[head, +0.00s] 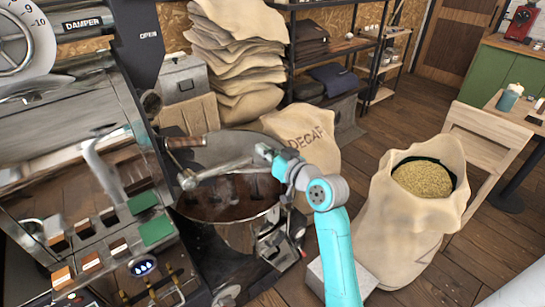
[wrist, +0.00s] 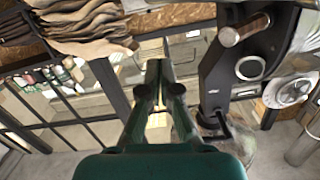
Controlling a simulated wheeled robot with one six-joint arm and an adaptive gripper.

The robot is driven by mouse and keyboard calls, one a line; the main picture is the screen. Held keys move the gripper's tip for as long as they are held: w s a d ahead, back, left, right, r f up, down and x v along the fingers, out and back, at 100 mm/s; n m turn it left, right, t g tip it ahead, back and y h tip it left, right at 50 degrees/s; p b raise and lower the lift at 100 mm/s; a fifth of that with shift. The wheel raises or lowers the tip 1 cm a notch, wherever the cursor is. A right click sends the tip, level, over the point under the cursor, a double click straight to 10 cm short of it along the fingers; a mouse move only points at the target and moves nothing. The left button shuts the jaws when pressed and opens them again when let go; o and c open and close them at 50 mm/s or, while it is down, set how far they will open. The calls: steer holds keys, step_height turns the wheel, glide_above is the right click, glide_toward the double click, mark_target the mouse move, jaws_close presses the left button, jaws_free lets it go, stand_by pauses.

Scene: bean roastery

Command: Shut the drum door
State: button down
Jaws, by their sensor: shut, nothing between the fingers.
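My gripper (wrist: 157,72) is shut and empty in the middle of the wrist view. In the head view my gripper (head: 266,152) is over the tray's right side, apart from the handle. The wrist view shows a wooden knob (wrist: 245,29) on a dark roaster part, right of my fingers.
A metal bar (head: 220,172) crosses above the cooling tray. A DECAF sack (head: 308,135) stands behind my arm, and an open sack of pale beans (head: 390,235) stands to the right. Stacked sacks (head: 235,50) and a shelf (head: 375,40) are behind. Floor is free between sacks and shelf.

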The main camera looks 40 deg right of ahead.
mark_target(249, 156)
steer(key=w+f, duration=0.4)
steer(key=shift+w+a+f, duration=0.15)
steer(key=shift+w+a, duration=0.05)
steer(key=shift+a, duration=0.2)
steer(key=shift+f, duration=0.15)
steer(key=shift+f+m, duration=0.3)
steer(key=shift+f, duration=0.25)
steer(key=a+f+m+y, duration=0.1)
steer(key=a+f+m, duration=0.1)
steer(key=f+m, duration=0.3)
steer(key=a+f+m, duration=0.2)
steer(key=a+f, duration=0.1)
steer(key=f, duration=0.4)
steer(key=a+f+m+t, duration=0.1)
steer(key=a+f+m, duration=0.5)
steer(key=a, duration=0.5)
steer(key=shift+m, duration=1)
